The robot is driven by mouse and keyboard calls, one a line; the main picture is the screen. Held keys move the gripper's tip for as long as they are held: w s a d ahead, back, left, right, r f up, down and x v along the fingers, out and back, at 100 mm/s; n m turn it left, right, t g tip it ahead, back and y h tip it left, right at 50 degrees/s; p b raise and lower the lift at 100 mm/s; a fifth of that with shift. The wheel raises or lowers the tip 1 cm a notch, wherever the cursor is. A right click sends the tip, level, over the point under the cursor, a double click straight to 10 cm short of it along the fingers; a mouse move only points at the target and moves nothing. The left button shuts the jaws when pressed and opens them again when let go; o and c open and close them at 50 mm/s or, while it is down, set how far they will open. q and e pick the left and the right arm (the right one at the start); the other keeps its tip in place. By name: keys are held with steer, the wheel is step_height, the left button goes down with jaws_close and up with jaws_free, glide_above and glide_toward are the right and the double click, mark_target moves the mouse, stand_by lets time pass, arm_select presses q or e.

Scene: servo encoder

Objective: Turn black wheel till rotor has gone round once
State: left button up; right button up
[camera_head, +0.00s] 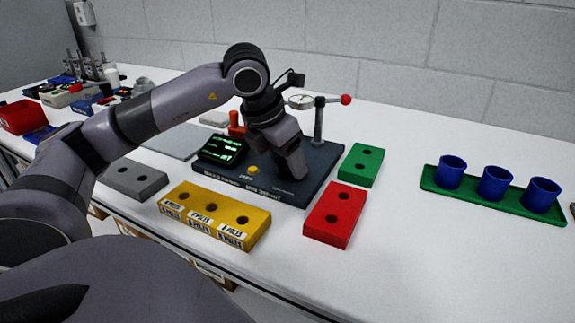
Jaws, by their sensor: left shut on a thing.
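My left gripper (292,172) points down over the dark test board (318,160). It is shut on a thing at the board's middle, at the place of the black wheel. The gripper hides the wheel and the rotor, so their turn angle cannot be seen. A small screen with green readouts (221,149) stands at the board's left, with a yellow button (252,170) near the front edge. My right gripper is not in view.
A yellow block with labelled holes (224,220) and a red block (333,214) stand in front of the board. A green block (360,166) is right, a grey block (136,180) left. Blue cups (495,184) stand on a green tray (430,181). Clear white table lies between.

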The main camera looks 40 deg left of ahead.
arm_select(q)
steer(key=m, duration=0.2)
steer(key=m+h, duration=0.1)
steer(key=shift+a+m, duration=0.2)
steer(key=shift+m, duration=0.2)
steer(key=m+g+h, duration=0.1)
steer(key=m, duration=0.1)
steer(key=shift+w+r+m+p, duration=0.1)
steer(key=shift+m+p, duration=0.2)
steer(key=shift+m, duration=0.1)
steer(key=m+h+p, duration=0.1)
steer(key=m, duration=0.1)
steer(key=m+g+p, duration=0.1)
steer(key=m, duration=0.2)
steer(key=shift+w+a+g+h, duration=0.2)
steer(key=shift+g+h, duration=0.1)
steer(key=shift+h, duration=0.1)
steer(key=shift+w+m+g+p, duration=0.1)
steer(key=shift+m+g+p, duration=0.65)
steer(key=shift+m, duration=0.85)
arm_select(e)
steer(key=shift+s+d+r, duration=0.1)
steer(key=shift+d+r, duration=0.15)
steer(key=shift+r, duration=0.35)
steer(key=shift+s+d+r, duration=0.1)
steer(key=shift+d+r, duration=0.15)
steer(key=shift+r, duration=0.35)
arm_select(q)
steer(key=o, duration=1)
steer(key=shift+o, duration=0.2)
